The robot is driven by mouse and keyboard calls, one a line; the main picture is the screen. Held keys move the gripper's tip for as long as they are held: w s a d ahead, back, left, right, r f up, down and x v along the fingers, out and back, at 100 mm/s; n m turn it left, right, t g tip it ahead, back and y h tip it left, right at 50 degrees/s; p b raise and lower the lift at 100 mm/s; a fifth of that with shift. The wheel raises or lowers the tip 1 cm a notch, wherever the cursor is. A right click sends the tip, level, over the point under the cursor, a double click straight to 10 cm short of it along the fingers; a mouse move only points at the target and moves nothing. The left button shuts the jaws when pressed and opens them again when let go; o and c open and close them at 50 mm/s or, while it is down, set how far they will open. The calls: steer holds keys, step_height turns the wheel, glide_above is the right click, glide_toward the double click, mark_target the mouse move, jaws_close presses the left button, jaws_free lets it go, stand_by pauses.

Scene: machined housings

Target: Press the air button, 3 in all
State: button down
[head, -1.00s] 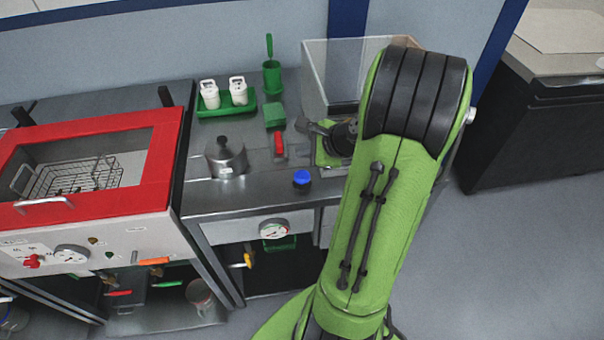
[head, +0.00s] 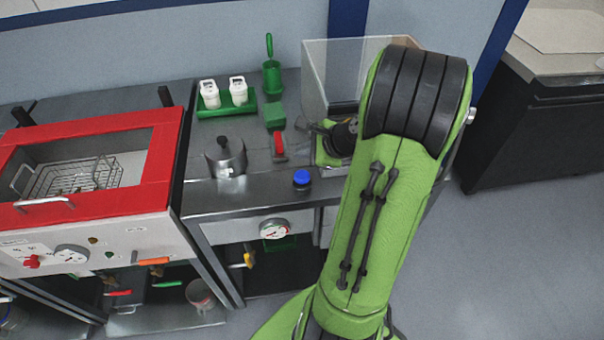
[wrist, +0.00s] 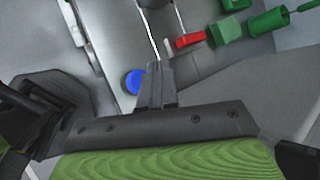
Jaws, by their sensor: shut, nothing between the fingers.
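A blue round-topped button (head: 301,178) on a dark base stands near the front edge of the steel bench. I take it as the air button. It also shows in the wrist view (wrist: 134,81), just left of my fingers and partly beside them. My gripper (wrist: 159,70) is shut and empty. In the head view my gripper (head: 302,124) is small and partly hidden by my arm, up and behind the button in the picture. The gap between fingertips and button cannot be judged exactly, but I see no contact.
A red-handled piece (head: 279,145), a steel pot (head: 226,157), a green block (head: 274,115), a green cup with a brush (head: 272,76) and a green rack of white bottles (head: 240,106) stand nearby. A clear-walled box (head: 315,75) is behind my arm. A red-framed machine (head: 158,150) is left.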

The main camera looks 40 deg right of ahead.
steer(key=n, duration=0.4)
steer(key=shift+r, duration=0.2)
step_height(320, 180, up, 3)
steer(key=n+b, duration=0.2)
steer(key=n, duration=3)
steer(key=shift+r, duration=0.2)
steer(key=b, duration=0.6)
glide_above(304, 177)
step_height(304, 177, down, 8)
steer(key=shift+d+f, duration=0.1)
steer(key=shift+f+b, duration=0.3)
steer(key=shift+f, duration=0.1)
